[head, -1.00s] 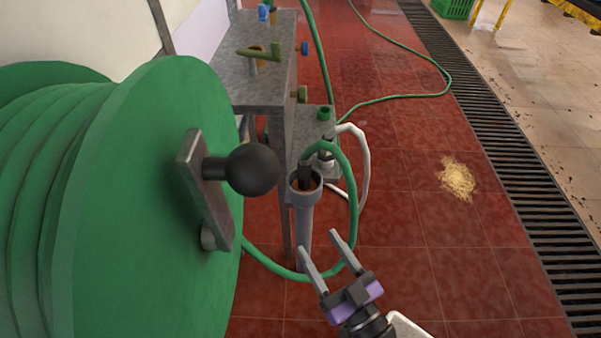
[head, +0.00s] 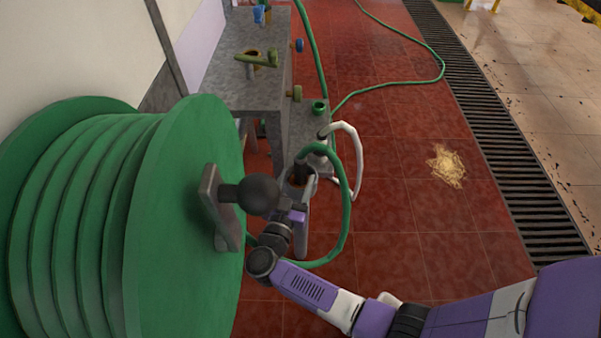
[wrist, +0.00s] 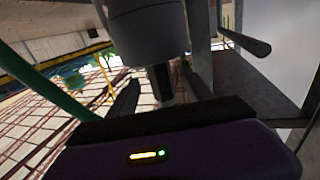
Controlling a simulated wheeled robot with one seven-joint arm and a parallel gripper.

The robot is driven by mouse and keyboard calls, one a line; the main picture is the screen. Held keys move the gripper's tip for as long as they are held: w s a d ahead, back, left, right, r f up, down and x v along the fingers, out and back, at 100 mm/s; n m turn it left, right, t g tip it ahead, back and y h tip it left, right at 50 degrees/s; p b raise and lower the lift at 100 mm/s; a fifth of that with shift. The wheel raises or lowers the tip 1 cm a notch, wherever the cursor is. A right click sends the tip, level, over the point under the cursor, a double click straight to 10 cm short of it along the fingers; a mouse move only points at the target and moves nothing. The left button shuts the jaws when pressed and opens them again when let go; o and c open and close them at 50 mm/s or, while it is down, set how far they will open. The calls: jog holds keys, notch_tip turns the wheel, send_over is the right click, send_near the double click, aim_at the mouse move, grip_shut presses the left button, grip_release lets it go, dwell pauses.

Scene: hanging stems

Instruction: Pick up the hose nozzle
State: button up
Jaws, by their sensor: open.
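The hose nozzle (head: 301,171) is a dark piece at the end of a green hose (head: 348,205). It stands in the brown-lined mouth of a grey upright holder (head: 309,187), which hides its lower part. My gripper (wrist: 157,80) is open, with its two dark fingers apart. In the head view it is at the holder, just in front of and below the mouth, with its fingers mostly hidden. In the wrist view a large grey rounded body fills the top, and a dark piece shows between the fingers. I cannot tell whether that piece is the nozzle.
A large green reel (head: 160,210) with a black crank knob (head: 257,194) stands close on the left of my gripper. A grey bench (head: 250,90) with valves is behind. A white hose (head: 357,160) loops beside the holder.

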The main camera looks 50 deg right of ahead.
jog(key=shift+b+x, duration=0.4)
jog(key=shift+x, duration=3.2)
grip_shut()
